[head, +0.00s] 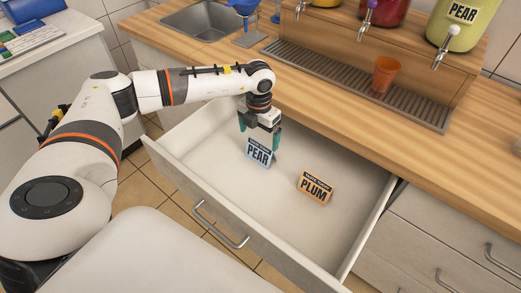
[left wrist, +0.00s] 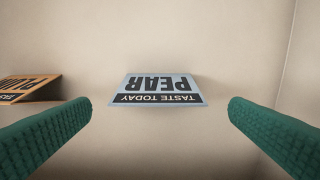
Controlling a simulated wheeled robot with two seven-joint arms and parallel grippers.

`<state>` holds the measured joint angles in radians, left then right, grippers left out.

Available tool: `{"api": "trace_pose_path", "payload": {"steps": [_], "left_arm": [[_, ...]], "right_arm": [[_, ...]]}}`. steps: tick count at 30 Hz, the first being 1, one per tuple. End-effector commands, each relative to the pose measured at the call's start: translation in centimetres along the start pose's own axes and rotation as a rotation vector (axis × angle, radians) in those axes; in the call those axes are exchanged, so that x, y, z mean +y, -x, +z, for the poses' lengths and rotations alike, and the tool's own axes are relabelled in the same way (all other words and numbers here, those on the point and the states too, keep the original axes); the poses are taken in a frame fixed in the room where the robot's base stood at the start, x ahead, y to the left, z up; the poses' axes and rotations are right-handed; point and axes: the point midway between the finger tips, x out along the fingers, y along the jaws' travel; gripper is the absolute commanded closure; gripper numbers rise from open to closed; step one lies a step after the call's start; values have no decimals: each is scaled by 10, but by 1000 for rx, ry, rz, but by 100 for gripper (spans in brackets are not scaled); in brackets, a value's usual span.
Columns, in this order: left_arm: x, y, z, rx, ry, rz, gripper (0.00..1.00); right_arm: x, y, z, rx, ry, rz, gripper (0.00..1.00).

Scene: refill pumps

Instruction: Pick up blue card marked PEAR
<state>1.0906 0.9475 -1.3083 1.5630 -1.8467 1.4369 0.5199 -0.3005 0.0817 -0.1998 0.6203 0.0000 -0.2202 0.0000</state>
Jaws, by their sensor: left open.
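The blue card marked PEAR (head: 259,153) stands like a small tent in the open drawer. In the left wrist view the card (left wrist: 156,90) appears upside down, between and beyond the two green fingertips, and looks apart from them. My left gripper (head: 259,138) is open just above and behind the card, with its green fingers pointing down (left wrist: 158,108). Nothing is held between the fingers. My right gripper is in neither view.
An orange card marked PLUM (head: 316,187) stands in the same drawer (head: 225,148), to the right. The drawer walls surround both cards. The wooden counter (head: 330,105) above carries an orange cup (head: 385,74) on a drip grate and several dispensers.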

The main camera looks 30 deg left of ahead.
Motion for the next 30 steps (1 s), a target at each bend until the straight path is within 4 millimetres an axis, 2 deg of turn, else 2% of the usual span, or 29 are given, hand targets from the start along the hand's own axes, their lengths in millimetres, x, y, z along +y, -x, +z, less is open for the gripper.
{"api": "trace_pose_path", "payload": {"steps": [9,13,19,25,30], "left_arm": [[2,-43,-2,-3,-1,1,0],[2,-50,-3,0,-1,1,0],[2,-50,-3,0,-1,1,0],[2,-50,-3,0,-1,1,33],[2,-50,-3,0,-1,1,35]], "right_arm": [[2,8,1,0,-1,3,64],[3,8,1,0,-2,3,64],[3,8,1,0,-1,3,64],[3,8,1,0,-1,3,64],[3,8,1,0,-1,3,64]]}}
